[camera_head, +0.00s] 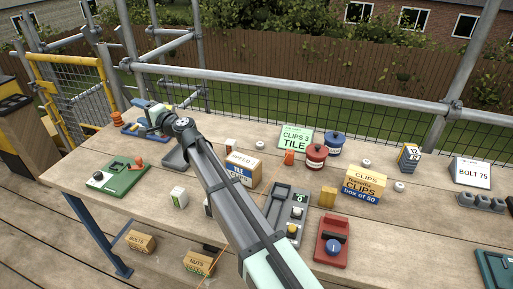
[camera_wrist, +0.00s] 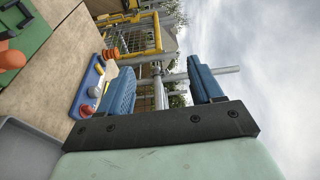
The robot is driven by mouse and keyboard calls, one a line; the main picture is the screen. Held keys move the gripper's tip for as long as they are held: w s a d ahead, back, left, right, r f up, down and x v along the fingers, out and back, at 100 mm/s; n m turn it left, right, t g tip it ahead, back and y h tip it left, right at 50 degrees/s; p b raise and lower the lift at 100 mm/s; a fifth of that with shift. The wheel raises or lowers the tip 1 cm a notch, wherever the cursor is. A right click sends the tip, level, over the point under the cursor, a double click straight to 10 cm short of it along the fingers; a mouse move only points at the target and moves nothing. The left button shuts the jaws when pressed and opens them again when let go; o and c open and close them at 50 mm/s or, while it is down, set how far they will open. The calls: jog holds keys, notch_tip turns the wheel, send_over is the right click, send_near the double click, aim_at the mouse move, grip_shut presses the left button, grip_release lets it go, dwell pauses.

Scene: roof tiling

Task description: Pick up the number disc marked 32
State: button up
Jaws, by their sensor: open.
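My gripper (camera_wrist: 163,88) is open, with two blue ribbed fingers apart and nothing between them. In the head view my gripper (camera_head: 145,106) is at the far left of the bench, over or beside a blue tray (camera_head: 130,131). I cannot make out a disc marked 32. My arm hides part of the bench middle.
A green tray (camera_head: 125,180) lies front left. Red (camera_head: 316,155) and blue (camera_head: 335,143) pots, a clips carton (camera_head: 364,185), a grey switch panel (camera_head: 280,220) and a red button box (camera_head: 331,243) stand to the right. Scaffold rails (camera_head: 300,90) run behind. Bare wood lies between.

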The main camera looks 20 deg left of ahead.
jog(key=w+d+r+n+t, duration=0.1)
jog(key=w+d+r+t, duration=0.1)
jog(key=w+d+r, duration=0.8)
jog(key=w+d+r+n+t, duration=0.15)
jog(key=w+d+r, duration=0.45)
jog(key=d+r, duration=0.65)
jog(key=w+d+r+n+t, duration=0.1)
jog(key=w+d+r+t, duration=0.2)
jog(key=w+d+r, duration=0.8)
jog(key=s+d+f+h, duration=0.1)
jog(key=d+f, duration=0.4)
jog(key=d, duration=0.1)
jog(key=m+g+h, duration=1)
jog(key=m+h, duration=0.1)
jog(key=h, duration=0.6)
send_near(367, 161)
notch_tip(367, 161, down, 9)
jog(key=shift+a+r, duration=0.1)
jog(key=shift+r, duration=0.05)
